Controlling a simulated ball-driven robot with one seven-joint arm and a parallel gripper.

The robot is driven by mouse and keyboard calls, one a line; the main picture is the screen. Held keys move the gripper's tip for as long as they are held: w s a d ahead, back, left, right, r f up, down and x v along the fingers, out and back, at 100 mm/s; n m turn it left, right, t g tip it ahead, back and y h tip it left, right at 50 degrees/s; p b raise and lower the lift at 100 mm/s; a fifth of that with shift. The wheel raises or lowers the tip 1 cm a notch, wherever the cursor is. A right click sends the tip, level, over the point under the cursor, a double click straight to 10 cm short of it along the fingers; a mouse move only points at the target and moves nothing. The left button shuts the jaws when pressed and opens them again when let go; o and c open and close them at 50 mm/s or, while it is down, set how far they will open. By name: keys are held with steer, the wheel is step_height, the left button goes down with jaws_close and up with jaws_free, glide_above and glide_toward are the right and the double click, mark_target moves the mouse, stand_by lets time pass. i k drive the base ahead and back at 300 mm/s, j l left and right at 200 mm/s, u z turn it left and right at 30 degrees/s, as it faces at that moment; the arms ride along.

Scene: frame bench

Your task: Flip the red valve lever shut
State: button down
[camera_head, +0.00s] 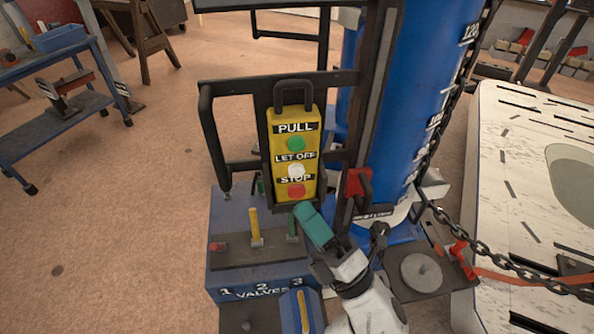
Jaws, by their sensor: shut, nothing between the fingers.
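The valve block (262,272) is a blue box marked VALVES with the numbers 1, 2 and 3, and a dark top plate. A small red piece (217,247), which looks like the red valve lever, sits low at the left end by number 1; its exact tilt is hard to tell. A yellow lever (255,226) stands upright by number 2. A green lever (291,225) stands by number 3. My gripper (303,209) has a teal end, is shut and empty, and is just right of the green lever, well right of the red piece; contact cannot be told.
A yellow button box (293,155) marked PULL, LET OFF and STOP hangs above the block on a dark frame (208,125). A blue cylinder (415,100) and a chain (520,265) stand to the right. A blue cart (50,100) is far left; floor between is clear.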

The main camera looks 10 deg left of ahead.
mark_target(217, 247)
steer(key=u, duration=0.95)
